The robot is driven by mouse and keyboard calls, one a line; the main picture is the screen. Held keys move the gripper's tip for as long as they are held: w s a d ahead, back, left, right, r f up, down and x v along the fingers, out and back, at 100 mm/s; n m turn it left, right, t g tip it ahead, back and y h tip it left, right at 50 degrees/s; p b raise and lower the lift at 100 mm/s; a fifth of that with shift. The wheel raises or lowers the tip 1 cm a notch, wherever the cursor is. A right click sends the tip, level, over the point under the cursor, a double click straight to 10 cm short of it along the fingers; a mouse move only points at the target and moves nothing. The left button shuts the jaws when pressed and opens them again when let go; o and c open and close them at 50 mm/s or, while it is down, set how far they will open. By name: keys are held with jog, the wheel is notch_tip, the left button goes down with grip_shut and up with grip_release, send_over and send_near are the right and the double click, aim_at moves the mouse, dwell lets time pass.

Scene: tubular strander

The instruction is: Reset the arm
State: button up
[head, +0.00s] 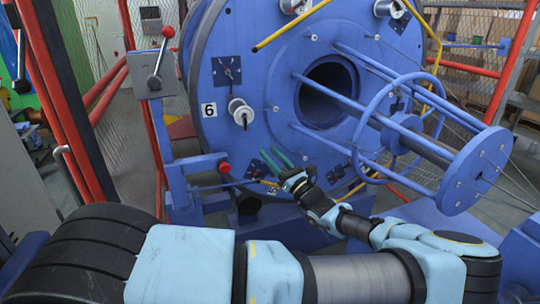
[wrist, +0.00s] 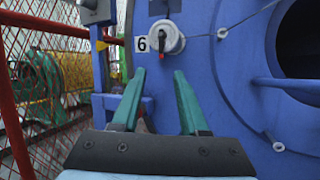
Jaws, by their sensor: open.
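My gripper (head: 272,158) has two green fingers and shows low in front of the big blue disc, near the middle of the head view. In the wrist view my gripper (wrist: 159,75) points forward with its fingers apart and nothing between them. My light blue and black arm stretches across the bottom of the head view and bends back toward the disc. In the wrist view a white spool (wrist: 166,37) on the disc lies beyond the fingertips, beside the number 6 plate (wrist: 141,44).
The blue strander disc (head: 225,130) fills the middle, with its tubular cage (head: 470,175) jutting out to the right of my gripper. A grey lever box (head: 152,75) stands on a post at left. Red fence posts (head: 60,100) and wire mesh bound the left side.

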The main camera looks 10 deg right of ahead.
jog(key=s+a+f+n+g+y, duration=0.25)
jog(key=a+n+g, duration=0.4)
jog(key=a, duration=0.45)
jog(key=s+a+f+n+g+y, duration=0.1)
jog(key=s+a+f+n+g, duration=0.1)
jog(key=a+f+n+g, duration=0.5)
jog(key=s+a+r+n+g+h, duration=0.2)
jog(key=s+a+n+g+h, duration=0.4)
jog(key=s+g, duration=0.15)
jog(key=s+r+n+t+h, duration=0.1)
jog(key=s+r+n+h, duration=0.1)
jog(key=r+n+h, duration=0.2)
jog(key=s+r+n+t+h, duration=0.2)
jog(key=s+r+n+h, duration=0.1)
jog(key=r+n, duration=0.4)
jog(key=shift+d+r+h, duration=0.2)
jog(key=shift+r+h, duration=0.35)
jog(key=shift+r, duration=1.1)
